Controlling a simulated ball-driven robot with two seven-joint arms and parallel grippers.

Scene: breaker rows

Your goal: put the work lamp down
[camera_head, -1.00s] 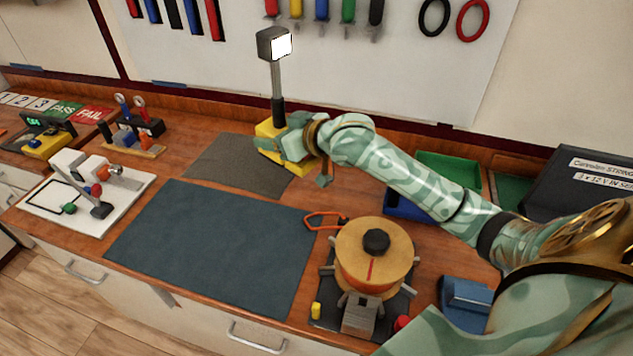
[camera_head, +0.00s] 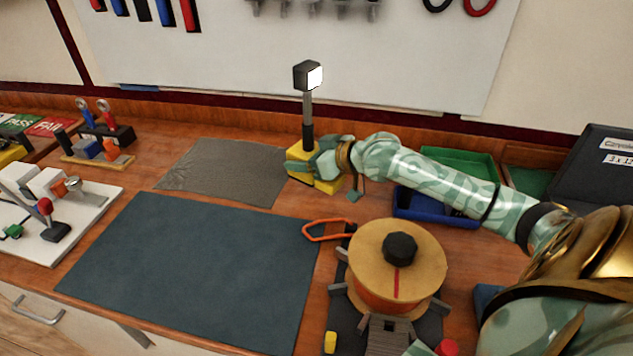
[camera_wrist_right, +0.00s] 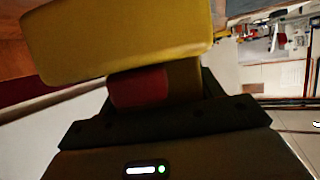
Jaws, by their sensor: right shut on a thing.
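The work lamp has a yellow base (camera_head: 299,168), a dark upright stem (camera_head: 308,120) and a lit head (camera_head: 308,75). It stands upright at the back of the bench, beside the right edge of the grey mat (camera_head: 225,172). My right gripper (camera_head: 322,163) is shut on the lamp's base from the right. I cannot tell whether the base touches the bench. In the right wrist view the yellow base (camera_wrist_right: 120,40) fills the upper left, close to the gripper. My left gripper is not in view.
A large dark mat (camera_head: 190,270) lies clear in front. A spool (camera_head: 380,265) on a stand and an orange-handled tool (camera_head: 325,230) are at the front right. Blue (camera_head: 430,208) and green (camera_head: 460,163) bins sit behind my right arm. A tool panel is behind.

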